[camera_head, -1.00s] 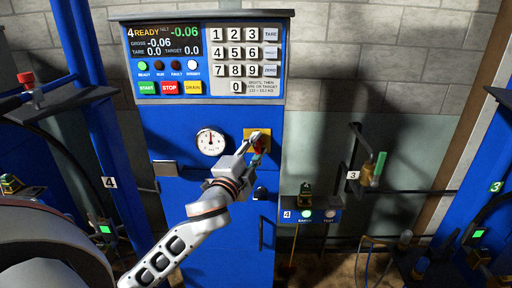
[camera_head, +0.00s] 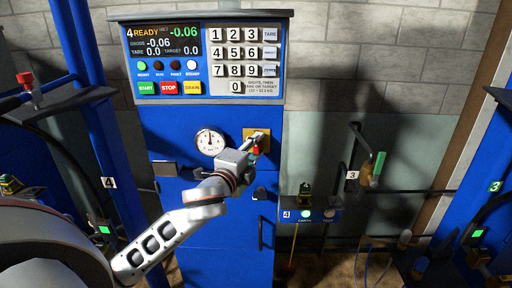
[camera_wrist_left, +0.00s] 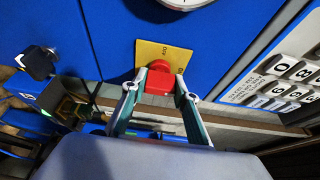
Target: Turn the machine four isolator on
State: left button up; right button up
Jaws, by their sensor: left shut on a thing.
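The isolator is a red knob (camera_wrist_left: 159,79) on a yellow plate (camera_wrist_left: 150,53), on the blue cabinet of machine four. In the head view the red knob (camera_head: 256,150) and yellow plate (camera_head: 249,132) sit right of the round gauge, partly hidden by my gripper. My left gripper (camera_head: 257,143) is shut on the red knob. In the left wrist view its two fingers (camera_wrist_left: 159,92) are on either side of the knob. The plate's lettering shows there, partly covered. My right gripper is in neither view.
Above is a panel with a display (camera_head: 164,43) reading "4 READY" and a keypad (camera_head: 240,55). A round gauge (camera_head: 210,142) is left of the knob. A dark lock (camera_head: 260,193) is below it. A small box marked 4 (camera_head: 310,215) with a lit green lamp stands to the right.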

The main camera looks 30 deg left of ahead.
pick_arm(q)
jog(key=shift+r, duration=0.1)
jog(key=o, duration=1.1)
jog(key=s, duration=0.5)
jog(key=s+d, duration=0.1)
jog(key=s, duration=0.1)
jog(key=shift+s, duration=0.2)
